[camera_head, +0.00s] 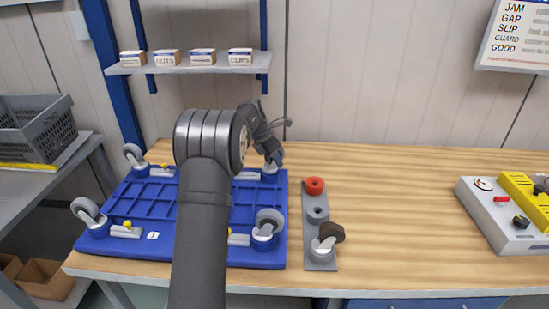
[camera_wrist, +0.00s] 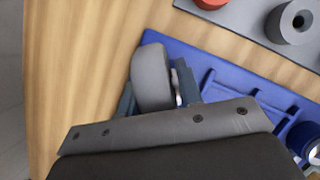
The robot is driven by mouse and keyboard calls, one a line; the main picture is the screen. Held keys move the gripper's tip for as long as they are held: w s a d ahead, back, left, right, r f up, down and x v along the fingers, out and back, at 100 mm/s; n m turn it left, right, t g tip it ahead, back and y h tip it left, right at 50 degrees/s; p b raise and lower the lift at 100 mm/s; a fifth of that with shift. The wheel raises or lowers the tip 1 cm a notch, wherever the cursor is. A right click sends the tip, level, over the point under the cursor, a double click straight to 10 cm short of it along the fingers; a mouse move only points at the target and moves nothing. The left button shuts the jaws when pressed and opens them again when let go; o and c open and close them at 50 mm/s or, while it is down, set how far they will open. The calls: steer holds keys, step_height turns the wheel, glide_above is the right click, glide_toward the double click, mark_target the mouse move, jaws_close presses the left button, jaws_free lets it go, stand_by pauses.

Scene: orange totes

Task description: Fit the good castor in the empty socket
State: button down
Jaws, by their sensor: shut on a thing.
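A blue dolly base (camera_head: 160,205) lies on the bench with castors on its corners. Grey-wheeled castors stand at the back left (camera_head: 133,155), front left (camera_head: 87,211) and front right (camera_head: 268,224). My gripper (camera_head: 272,152) is at the back right corner. In the wrist view my gripper (camera_wrist: 157,88) is shut on a grey-wheeled castor (camera_wrist: 151,75), one finger on each side. The castor is over or in that corner of the blue base (camera_wrist: 215,72). Its stem and the socket are hidden, so I cannot tell whether it is seated.
A grey holder (camera_head: 308,232) right of the base carries a red piece (camera_head: 315,186), a grey ring with a hole (camera_head: 317,214) and a dark-wheeled castor (camera_head: 328,237). A control box (camera_head: 500,214) stands far right. The bench between is clear. My arm hides the base's middle.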

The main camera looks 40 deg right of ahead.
steer(key=shift+f, duration=0.1)
steer(key=c, duration=0.9)
jaws_free()
steer(key=shift+f, duration=0.1)
steer(key=v, duration=1.7)
steer(key=shift+r, duration=0.3)
steer(key=shift+f, duration=0.1)
steer(key=x, duration=1.7)
steer(key=shift+f, duration=0.2)
steer(key=shift+r, duration=0.15)
